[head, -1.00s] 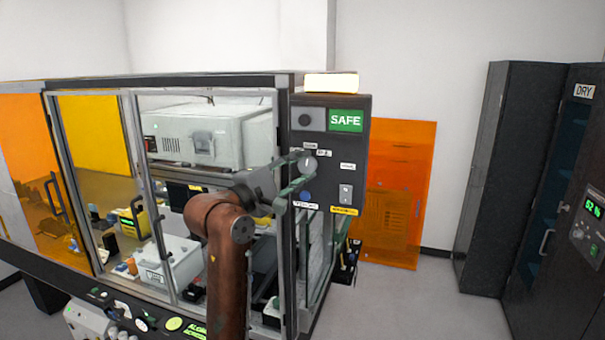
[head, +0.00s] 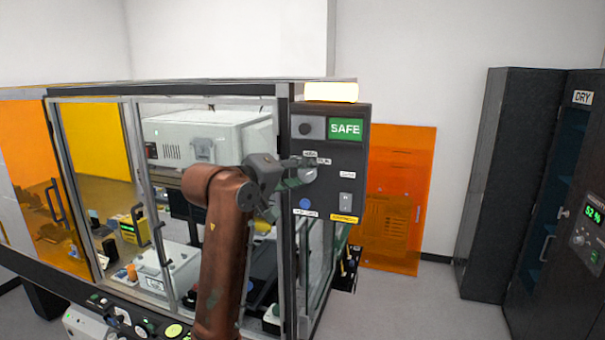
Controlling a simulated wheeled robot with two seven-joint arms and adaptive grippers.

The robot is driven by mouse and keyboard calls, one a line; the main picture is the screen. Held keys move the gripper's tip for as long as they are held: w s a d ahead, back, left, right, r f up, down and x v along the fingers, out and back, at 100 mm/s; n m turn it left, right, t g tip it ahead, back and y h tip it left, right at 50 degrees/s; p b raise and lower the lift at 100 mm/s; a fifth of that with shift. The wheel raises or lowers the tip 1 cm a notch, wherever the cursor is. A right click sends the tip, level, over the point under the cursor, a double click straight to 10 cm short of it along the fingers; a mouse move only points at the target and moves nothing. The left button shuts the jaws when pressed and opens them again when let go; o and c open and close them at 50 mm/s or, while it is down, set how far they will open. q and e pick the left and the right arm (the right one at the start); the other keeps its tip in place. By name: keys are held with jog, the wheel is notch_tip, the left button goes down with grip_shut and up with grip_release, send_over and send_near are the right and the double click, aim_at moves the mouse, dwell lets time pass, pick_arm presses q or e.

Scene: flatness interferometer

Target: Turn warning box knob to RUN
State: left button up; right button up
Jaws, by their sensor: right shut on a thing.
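The dark warning box (head: 357,160) is mounted at the right end of the enclosure, with a lit green SAFE sign (head: 345,129) at its top. Its grey knob (head: 310,174) sits below small white labels, one of which seems to read RUN; the lettering is small and partly hidden. My right gripper (head: 303,171) reaches in from the left and is shut on the knob. The fingers hide part of the knob, and I cannot tell which way its pointer faces. My left gripper is not in view.
A rocker switch (head: 346,202) and a blue button (head: 305,203) sit below the knob. A lit lamp (head: 331,92) tops the box. The enclosure's glass panels and frame (head: 283,230) stand close to my arm.

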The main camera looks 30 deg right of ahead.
dwell(0.5)
jog(key=o, duration=1.2)
jog(key=shift+c, duration=0.2)
jog(key=v, duration=1.2)
jog(key=shift+s+d+r, duration=0.1)
